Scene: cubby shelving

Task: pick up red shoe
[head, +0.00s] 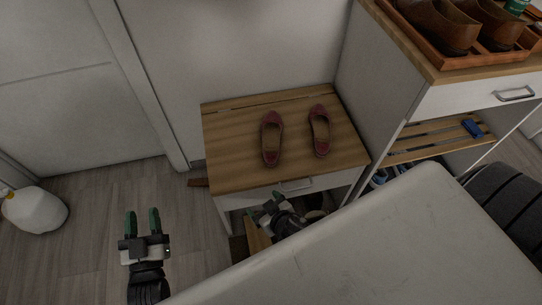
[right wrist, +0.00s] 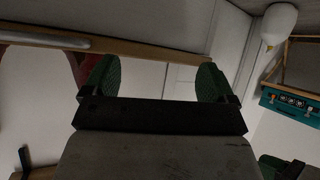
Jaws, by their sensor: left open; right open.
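Two red shoes rest side by side on the wooden top of a low cabinet (head: 225,150) in the head view. The left red shoe (head: 272,137) and the right red shoe (head: 320,131) stand slightly apart, untouched. My left gripper (head: 143,222) is open and empty above the floor, left of the cabinet. My right gripper (head: 266,205) is open in front of the cabinet, lower in the picture than the shoes; my own arm partly hides the area. In the right wrist view its fingers (right wrist: 157,78) are spread with nothing between; a blurred reddish shape shows at the left edge.
A taller shelf unit (head: 440,85) stands at the right, with brown shoes (head: 435,25) in a tray on top and a blue item (head: 472,128) on its slatted shelf. A white rounded container (head: 35,212) sits on the left floor. A teal box (right wrist: 290,102) shows in the right wrist view.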

